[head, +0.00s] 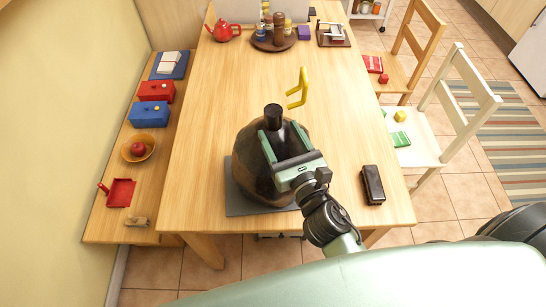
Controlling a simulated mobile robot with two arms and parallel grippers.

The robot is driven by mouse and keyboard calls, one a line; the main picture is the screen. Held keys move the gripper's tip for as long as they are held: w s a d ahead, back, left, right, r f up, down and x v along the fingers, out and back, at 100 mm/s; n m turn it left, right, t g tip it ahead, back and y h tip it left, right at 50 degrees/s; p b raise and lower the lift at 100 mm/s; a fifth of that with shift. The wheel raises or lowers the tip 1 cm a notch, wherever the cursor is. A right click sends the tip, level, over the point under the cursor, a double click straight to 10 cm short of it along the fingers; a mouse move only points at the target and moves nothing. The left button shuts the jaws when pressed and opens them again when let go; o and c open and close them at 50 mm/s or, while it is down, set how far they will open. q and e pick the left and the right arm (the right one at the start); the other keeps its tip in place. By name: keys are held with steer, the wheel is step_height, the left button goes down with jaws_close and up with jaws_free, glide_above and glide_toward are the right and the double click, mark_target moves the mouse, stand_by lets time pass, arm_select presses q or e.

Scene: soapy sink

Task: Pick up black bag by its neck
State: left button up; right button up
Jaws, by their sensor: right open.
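The black bag (252,172) is a dark, rounded, shiny sack standing upright on a grey mat (232,203) at the near end of the wooden table. Its narrow neck (273,117) sticks up at the top. My right gripper (283,142) is open over the upper part of the bag, with its fingers pointing away from me toward the neck. The neck shows just beyond and between the fingertips. I cannot tell whether the fingers touch the bag. Part of the bag's right side is hidden by my gripper and wrist. My left gripper is not in view.
A dark case (372,185) lies right of the bag. A yellow hook-shaped object (298,88) is beyond it. A red teapot (223,31) and a round tray (267,44) are at the far end. A bench (108,226) runs along the left; chairs (424,150) stand right.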

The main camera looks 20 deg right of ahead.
mark_target(277, 130)
steer(key=w+p, duration=0.1)
steer(key=w, duration=0.2)
steer(key=shift+a, duration=0.2)
steer(key=shift+w+f, duration=0.1)
steer(key=shift+w, duration=0.6)
jaws_close()
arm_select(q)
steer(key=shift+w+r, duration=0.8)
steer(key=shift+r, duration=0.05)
arm_select(e)
steer(key=shift+r, duration=0.25)
steer(key=shift+r, duration=0.1)
